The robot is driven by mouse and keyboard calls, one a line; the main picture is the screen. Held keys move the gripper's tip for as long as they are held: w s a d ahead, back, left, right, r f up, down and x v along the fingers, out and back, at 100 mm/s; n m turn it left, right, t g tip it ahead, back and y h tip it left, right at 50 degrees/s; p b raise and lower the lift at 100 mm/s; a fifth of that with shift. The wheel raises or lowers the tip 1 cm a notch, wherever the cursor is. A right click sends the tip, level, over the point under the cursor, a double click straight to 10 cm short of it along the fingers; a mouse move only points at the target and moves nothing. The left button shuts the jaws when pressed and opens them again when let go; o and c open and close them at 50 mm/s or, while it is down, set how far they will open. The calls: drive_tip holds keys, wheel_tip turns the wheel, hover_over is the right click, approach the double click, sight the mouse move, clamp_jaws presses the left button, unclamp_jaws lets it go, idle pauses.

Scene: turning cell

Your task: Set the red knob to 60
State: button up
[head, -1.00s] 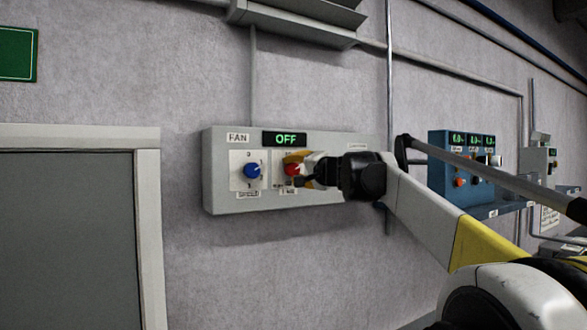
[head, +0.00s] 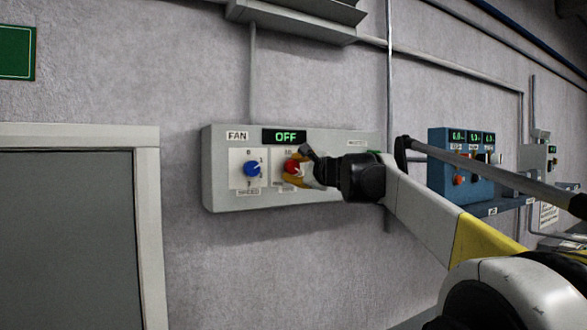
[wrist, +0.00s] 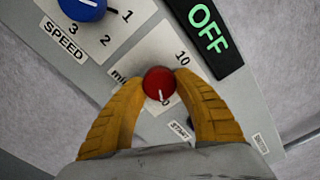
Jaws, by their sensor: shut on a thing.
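The red knob (head: 291,167) is on the grey FAN panel (head: 222,190), right of the blue knob. In the wrist view the red knob (wrist: 159,83) sits between the two yellow fingers of my gripper (wrist: 160,88), which is shut on it. A white pointer line on the knob runs toward the lower edge of the picture. A "10" mark shows on its plate, with part of "min"; the other marks are mostly hidden by the fingers. The display (head: 284,137) reads OFF in green.
The blue SPEED knob (head: 252,169) is close on the left, with marks 1, 2 and 3 in the wrist view. A START label (wrist: 180,131) lies beside the right finger. A blue control box (head: 462,165) hangs farther right. A grey door (head: 66,235) is at left.

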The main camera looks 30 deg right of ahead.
drive_tip(key=m, duration=0.6)
drive_tip(key=shift+m, duration=0.3)
drive_tip(key=m, duration=0.5)
drive_tip(key=shift+a+m, duration=0.15)
drive_tip(key=shift+m, duration=0.15)
drive_tip(key=shift+f, duration=0.1)
drive_tip(key=o, duration=1.2)
drive_tip(key=shift+c, duration=0.2)
drive_tip(key=s, duration=1.2)
drive_tip(key=shift+d, duration=0.2)
